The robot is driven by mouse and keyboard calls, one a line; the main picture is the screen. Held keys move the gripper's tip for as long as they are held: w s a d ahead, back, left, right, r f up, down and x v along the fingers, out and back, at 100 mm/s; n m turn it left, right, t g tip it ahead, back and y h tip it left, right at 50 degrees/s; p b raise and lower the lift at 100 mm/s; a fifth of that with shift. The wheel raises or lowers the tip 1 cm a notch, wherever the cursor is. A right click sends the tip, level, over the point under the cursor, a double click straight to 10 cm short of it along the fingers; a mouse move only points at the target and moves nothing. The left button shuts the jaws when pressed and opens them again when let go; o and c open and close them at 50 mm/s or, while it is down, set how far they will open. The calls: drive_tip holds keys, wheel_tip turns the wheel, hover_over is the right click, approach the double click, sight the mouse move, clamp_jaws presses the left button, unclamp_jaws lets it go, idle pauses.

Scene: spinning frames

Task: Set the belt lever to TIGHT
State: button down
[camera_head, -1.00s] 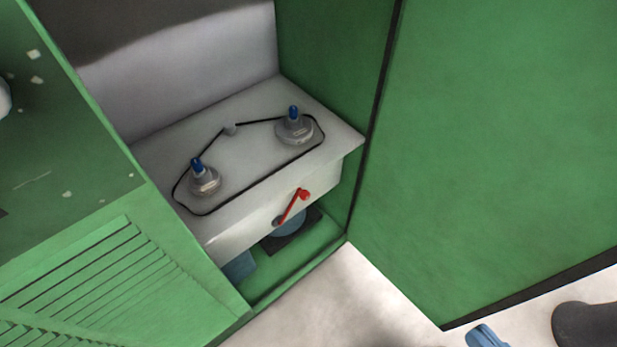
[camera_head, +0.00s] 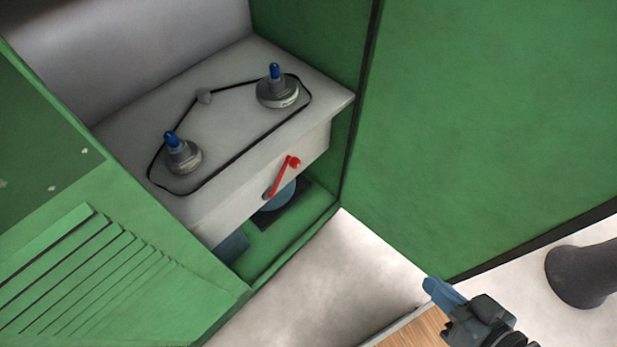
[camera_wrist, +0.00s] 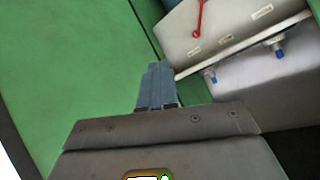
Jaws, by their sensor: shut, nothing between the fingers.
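The red belt lever (camera_head: 283,176) is on the front face of the pale grey spindle box (camera_head: 240,180). Its pivot is at the lower left and its knob at the upper right. In the wrist view the red lever (camera_wrist: 198,20) shows at the top, with small labels (camera_wrist: 225,40) on the face beside it, too small to read. My gripper (camera_head: 430,286) is shut and empty, at the lower right in the head view, apart from the lever. In the wrist view its blue-grey fingers (camera_wrist: 156,72) are together in front of the green panel.
A green panel (camera_head: 480,120) stands to the right, a louvred green panel (camera_head: 90,270) to the left. The pale floor (camera_head: 320,285) in front is clear.

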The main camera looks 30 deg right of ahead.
drive_tip(key=w+f+m+g+y+b, duration=0.1)
drive_tip(key=w+f+m+y+b, duration=0.3)
drive_tip(key=f, duration=1)
drive_tip(key=w+f+m+g+y+b, duration=0.15)
drive_tip(key=w+f+m+b, duration=0.35)
drive_tip(key=f, duration=0.8)
drive_tip(key=w+a+f+m+t+y+b, duration=0.25)
drive_tip(key=w+y+b, duration=0.3)
drive_tip(key=w, duration=0.65)
drive_tip(key=w+d+r+m+t+y+b, duration=0.4)
drive_tip(key=w+r+t+y+b, duration=0.1)
drive_tip(key=w+r, duration=0.4)
drive_tip(key=w+t+b, duration=0.1)
drive_tip(key=w+t, duration=0.1)
drive_tip(key=shift+w+y, duration=0.3)
drive_tip(key=shift+w, duration=0.1)
drive_tip(key=x, duration=1)
drive_tip(key=shift+r, duration=0.15)
drive_tip(key=shift+r, duration=0.1)
